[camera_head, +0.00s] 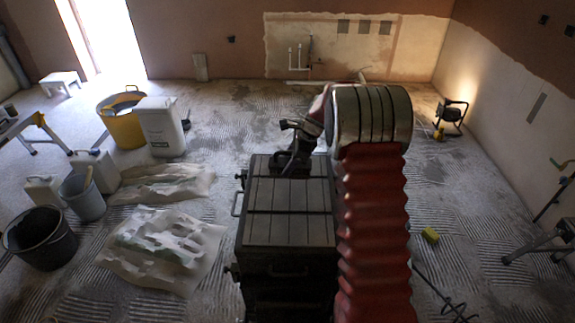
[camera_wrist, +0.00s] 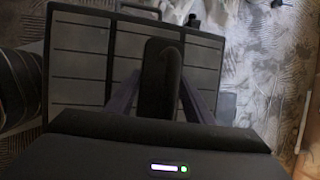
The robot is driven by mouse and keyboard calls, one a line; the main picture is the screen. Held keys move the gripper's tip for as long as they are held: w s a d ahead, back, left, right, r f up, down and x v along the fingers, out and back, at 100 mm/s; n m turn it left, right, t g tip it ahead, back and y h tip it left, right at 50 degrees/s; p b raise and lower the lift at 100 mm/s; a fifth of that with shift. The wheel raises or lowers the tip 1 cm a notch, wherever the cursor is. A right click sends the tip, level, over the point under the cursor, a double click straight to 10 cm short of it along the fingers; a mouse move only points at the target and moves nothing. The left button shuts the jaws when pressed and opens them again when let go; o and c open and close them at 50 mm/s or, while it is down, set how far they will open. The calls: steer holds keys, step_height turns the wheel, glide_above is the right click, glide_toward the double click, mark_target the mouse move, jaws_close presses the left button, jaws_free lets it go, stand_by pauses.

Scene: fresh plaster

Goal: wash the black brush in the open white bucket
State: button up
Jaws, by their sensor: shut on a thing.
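My gripper (camera_wrist: 160,88) is shut on a black rounded thing (camera_wrist: 160,62), which I take to be the black brush's handle; no bristles show. In the head view my gripper (camera_head: 291,158) is small and dark above my own deck, and the brush cannot be made out there. A tall white container (camera_head: 161,130) with a label stands at the back left; I cannot tell whether its top is open. A pale grey-blue open bucket (camera_head: 84,202) with a stick in it stands nearer, at the left. My gripper is well to the right of both.
A black bucket (camera_head: 40,245), a yellow tub (camera_head: 122,128) and white canisters (camera_head: 96,172) crowd the left. Crumpled sheets (camera_head: 160,250) lie between them and me. A lamp (camera_head: 450,112) and a yellow block (camera_head: 430,236) are at the right. The floor behind is mostly clear.

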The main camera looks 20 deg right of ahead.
steer(key=shift+a, duration=0.1)
stand_by(0.3)
steer(key=s+a+r+n+g, duration=0.4)
steer(key=s+a+n+g, duration=0.4)
steer(key=n, duration=1.4)
steer(key=s+a, duration=0.5)
steer(key=a, duration=0.1)
steer(key=shift+s+h, duration=0.35)
steer(key=shift+h, duration=0.05)
steer(key=shift+f, duration=0.1)
